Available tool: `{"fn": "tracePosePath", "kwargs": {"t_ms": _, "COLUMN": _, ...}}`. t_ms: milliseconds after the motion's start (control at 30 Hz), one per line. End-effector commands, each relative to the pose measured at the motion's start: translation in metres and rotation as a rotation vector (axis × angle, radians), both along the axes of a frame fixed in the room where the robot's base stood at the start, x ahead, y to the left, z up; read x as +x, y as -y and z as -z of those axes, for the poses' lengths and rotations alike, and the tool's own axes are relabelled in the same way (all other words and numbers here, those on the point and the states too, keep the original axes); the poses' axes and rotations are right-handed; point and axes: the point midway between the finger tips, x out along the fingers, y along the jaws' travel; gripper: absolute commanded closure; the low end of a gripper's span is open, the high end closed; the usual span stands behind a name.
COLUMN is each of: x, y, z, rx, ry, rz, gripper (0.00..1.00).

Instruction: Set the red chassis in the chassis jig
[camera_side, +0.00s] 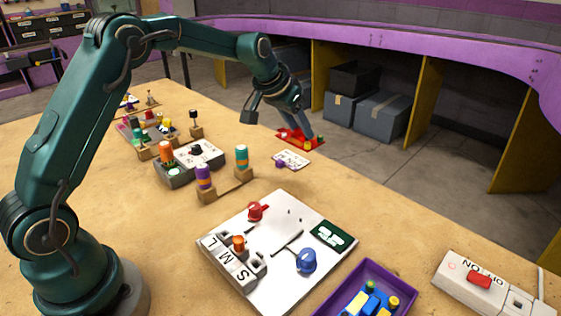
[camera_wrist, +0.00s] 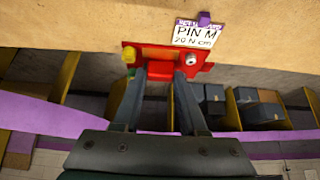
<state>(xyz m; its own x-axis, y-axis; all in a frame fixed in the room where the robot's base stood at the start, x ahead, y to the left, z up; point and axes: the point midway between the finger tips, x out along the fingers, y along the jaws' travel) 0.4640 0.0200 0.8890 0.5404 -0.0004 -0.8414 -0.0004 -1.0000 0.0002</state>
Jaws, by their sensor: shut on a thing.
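The red chassis (camera_side: 297,139) is a flat red piece with small light and yellow parts on it, at the table's far edge in the side view. It also shows in the wrist view (camera_wrist: 157,53), with a yellow part at its left and a pale round part at its right. My gripper (camera_side: 305,132) is shut on it from above, with both fingers (camera_wrist: 160,76) against its middle. Whether it touches the table is unclear. I cannot tell which fixture is the chassis jig; a grey block with a white top (camera_side: 205,155) stands mid-table.
A card reading PIN M (camera_wrist: 195,35) lies beside the chassis, with a purple piece on it. A wooden stand (camera_side: 228,190) holds striped stacks. A white board (camera_side: 275,268), a purple tray (camera_side: 322,308) and a switch box (camera_side: 455,285) are nearer.

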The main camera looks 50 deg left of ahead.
Motion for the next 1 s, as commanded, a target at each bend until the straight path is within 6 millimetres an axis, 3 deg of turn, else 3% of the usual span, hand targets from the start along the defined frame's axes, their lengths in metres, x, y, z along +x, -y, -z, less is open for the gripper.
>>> {"fn": "tracePosePath", "kwargs": {"t_ms": 633, "x": 0.0, "y": 0.0, "z": 0.0, "rx": 0.0, "ry": 0.0, "rz": 0.019, "gripper": 1.0}}
{"fn": "tracePosePath", "kwargs": {"t_ms": 1000, "x": -0.019, "y": 0.01, "z": 0.014, "rx": -0.006, "ry": -0.003, "rz": 0.311, "gripper": 1.0}}
